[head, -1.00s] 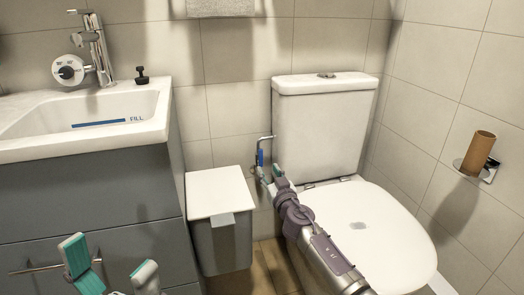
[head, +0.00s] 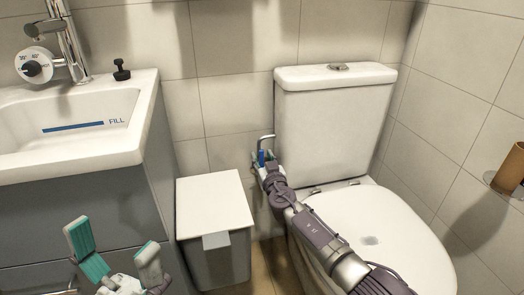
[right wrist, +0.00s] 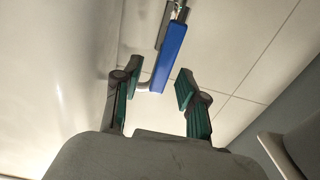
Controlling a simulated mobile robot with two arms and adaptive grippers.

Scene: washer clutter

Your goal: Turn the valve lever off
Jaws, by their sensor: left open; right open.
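The valve lever is a blue bar (head: 261,158) below a thin metal pipe (head: 266,138) on the wall, between the bin and the toilet. In the right wrist view the blue lever (right wrist: 169,57) hangs down at a slant, its lower end near the gap between the fingertips. My right gripper (head: 266,165) is open around or just short of the lever; touching cannot be told. Its green-padded fingers show in the right wrist view (right wrist: 158,80), one on each side of the lever's lower end. My left gripper (head: 113,252) is open and empty in front of the cabinet.
A toilet (head: 335,115) stands right of the valve, with my right arm passing over its seat's left side. A white-lidded bin (head: 214,200) stands left of the valve. The sink (head: 85,145) and grey cabinet (head: 150,195) are at the left. A paper-roll tube (head: 511,168) is on the right wall.

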